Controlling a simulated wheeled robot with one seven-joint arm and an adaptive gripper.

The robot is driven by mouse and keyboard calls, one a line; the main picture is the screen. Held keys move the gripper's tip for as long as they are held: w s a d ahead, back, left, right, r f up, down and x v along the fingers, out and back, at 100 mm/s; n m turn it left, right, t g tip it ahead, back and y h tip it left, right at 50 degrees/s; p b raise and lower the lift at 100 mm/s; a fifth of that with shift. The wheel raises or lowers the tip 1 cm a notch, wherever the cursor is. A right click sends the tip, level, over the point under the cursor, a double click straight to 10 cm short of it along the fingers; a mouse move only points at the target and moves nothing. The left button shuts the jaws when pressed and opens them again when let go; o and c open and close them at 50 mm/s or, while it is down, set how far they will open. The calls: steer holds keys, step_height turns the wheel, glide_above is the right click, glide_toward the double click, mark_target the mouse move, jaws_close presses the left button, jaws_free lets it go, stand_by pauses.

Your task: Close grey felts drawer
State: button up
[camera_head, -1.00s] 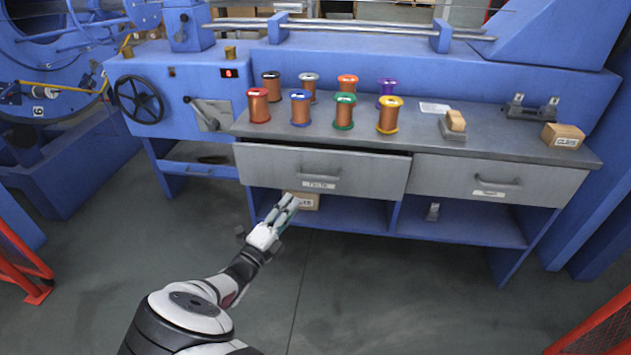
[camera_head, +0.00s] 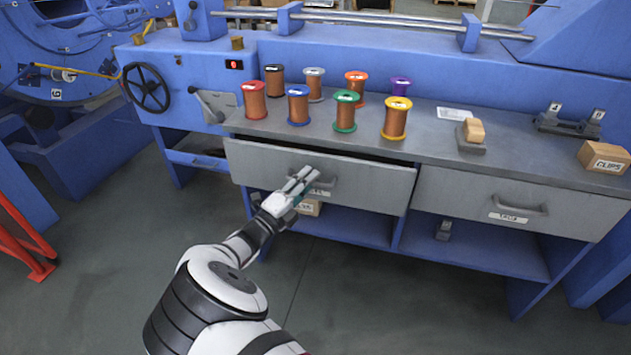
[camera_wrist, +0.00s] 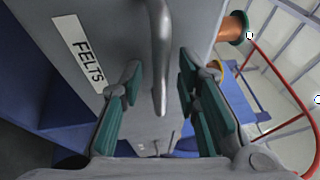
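The grey felts drawer (camera_head: 375,190) is the left one under the bench top, and a dark gap along its top edge shows it partly pulled out. Its bar handle (camera_wrist: 160,60) runs up and down in the wrist view, beside the white FELTS label (camera_wrist: 78,50). My gripper (camera_head: 308,176) is in front of this handle in the head view and hides part of it. In the wrist view my gripper (camera_wrist: 165,95) is open, with green pads on either side of the handle's line. I cannot tell whether either finger touches the handle.
The right grey drawer (camera_head: 470,205) looks shut. Several wire spools stand on the bench top (camera_head: 425,135) above the felts drawer. A cardboard box (camera_head: 310,207) sits on the blue shelf below. The floor (camera_head: 120,260) at left is clear; a red barrier (camera_head: 22,240) stands farther left.

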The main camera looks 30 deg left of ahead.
jaws_close()
steer(key=shift+w, duration=0.1)
steer(key=w+b, duration=0.1)
steer(key=w+a+b, duration=0.1)
steer(key=w, duration=0.1)
steer(key=shift+w+f, duration=0.15)
steer(key=shift+w, duration=0.3)
steer(key=shift+r, duration=0.2)
jaws_free()
steer(key=shift+f, duration=0.1)
